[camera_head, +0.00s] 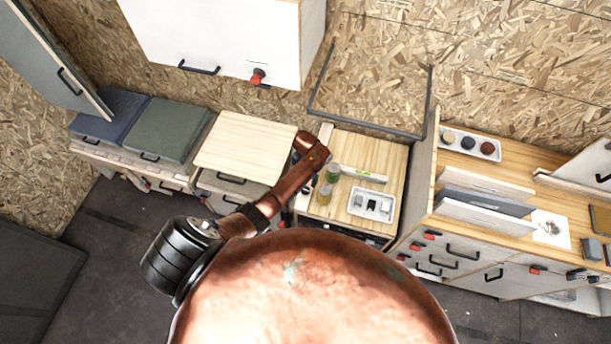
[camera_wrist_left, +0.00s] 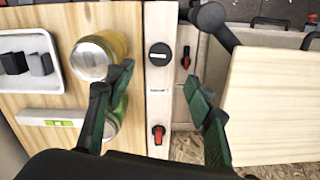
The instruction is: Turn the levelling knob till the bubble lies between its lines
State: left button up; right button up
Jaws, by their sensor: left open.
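A spirit level (camera_head: 363,174) lies on the wooden worktop. It also shows at the lower left of the left wrist view (camera_wrist_left: 32,116), with a green vial (camera_wrist_left: 60,122); the bubble is too small to place against its lines. A round black knob (camera_wrist_left: 160,54) and a red knob (camera_wrist_left: 158,133) sit on a pale strip along the worktop's edge. I cannot tell which one is for levelling. My left gripper (camera_wrist_left: 160,78) is open and empty, its fingers on either side of the strip, apart from both knobs. In the head view my left arm hides its fingers. My right gripper is not in view.
An amber jar (camera_wrist_left: 98,55) and a green jar (camera_wrist_left: 116,112) stand close to one left finger. They also show in the head view as amber (camera_head: 325,194) and green (camera_head: 334,173). A white tray (camera_head: 371,216) holds small blocks. A bare wooden top (camera_head: 245,148) lies left.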

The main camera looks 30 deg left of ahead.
pick_arm(q)
jog(key=shift+r, duration=1.05)
dwell(0.4)
